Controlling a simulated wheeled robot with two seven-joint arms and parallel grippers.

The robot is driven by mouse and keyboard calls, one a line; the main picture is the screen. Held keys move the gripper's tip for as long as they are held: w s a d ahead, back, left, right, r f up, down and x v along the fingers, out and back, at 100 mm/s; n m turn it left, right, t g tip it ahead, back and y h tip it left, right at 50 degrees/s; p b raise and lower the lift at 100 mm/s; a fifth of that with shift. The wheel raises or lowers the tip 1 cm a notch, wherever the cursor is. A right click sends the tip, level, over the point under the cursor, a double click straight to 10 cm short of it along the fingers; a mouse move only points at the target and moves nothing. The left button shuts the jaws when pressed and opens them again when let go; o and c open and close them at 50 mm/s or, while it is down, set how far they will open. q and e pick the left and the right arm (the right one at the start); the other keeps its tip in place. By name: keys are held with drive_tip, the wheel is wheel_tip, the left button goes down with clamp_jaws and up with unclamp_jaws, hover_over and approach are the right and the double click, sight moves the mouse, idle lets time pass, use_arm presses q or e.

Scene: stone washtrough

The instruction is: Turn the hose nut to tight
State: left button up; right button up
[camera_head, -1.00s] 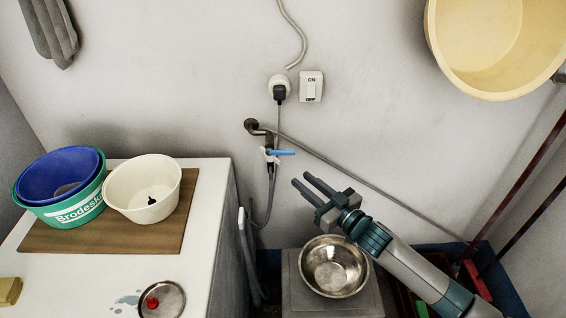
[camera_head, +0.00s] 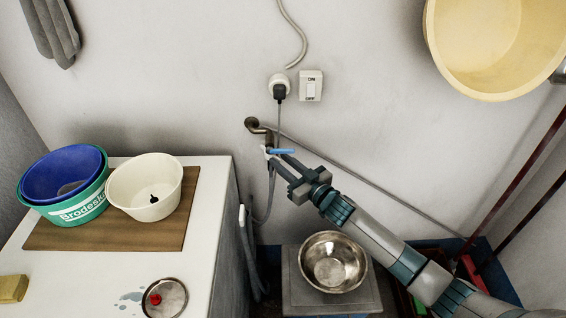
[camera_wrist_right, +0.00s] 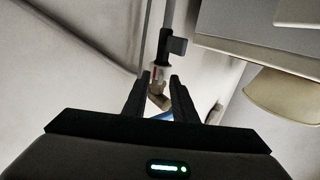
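The tap has a blue lever (camera_head: 283,151) and sticks out of the wall on a brass pipe (camera_head: 252,125). In the right wrist view its brass body (camera_wrist_right: 157,101) shows between my fingers. Above it there is a pale collar with a red mark (camera_wrist_right: 159,74), then a dark grey piece with a side tab (camera_wrist_right: 178,46), which looks like the hose nut, and the grey hose. My right gripper (camera_head: 272,162) is open at the tap's underside, its fingertips (camera_wrist_right: 159,76) either side of the collar, with gaps visible. My left gripper is not in view.
A white washing machine (camera_head: 120,270) with tubs (camera_head: 145,188) on a board stands at left. A socket with a plug (camera_head: 279,88) and a switch (camera_head: 311,86) are above the tap.

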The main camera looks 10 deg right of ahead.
clamp_jaws()
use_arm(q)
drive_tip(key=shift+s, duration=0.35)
use_arm(e)
drive_tip(key=n+y, duration=0.1)
drive_tip(key=n+g+y, duration=0.1)
drive_tip(key=shift+w+d+g+y+b, duration=0.3)
drive_tip(key=shift+w+d, duration=0.05)
drive_tip(key=shift+d, duration=0.05)
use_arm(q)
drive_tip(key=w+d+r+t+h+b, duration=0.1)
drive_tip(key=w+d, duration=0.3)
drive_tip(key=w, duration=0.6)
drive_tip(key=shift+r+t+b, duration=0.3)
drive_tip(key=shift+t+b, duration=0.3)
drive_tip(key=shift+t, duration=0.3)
use_arm(e)
drive_tip(key=n+g+y, duration=0.1)
drive_tip(key=g+y, duration=0.1)
drive_tip(key=d+n+y, duration=0.1)
drive_tip(key=shift+w+n+g, duration=0.3)
drive_tip(key=shift+w+g, duration=0.05)
drive_tip(key=shift+g, duration=0.05)
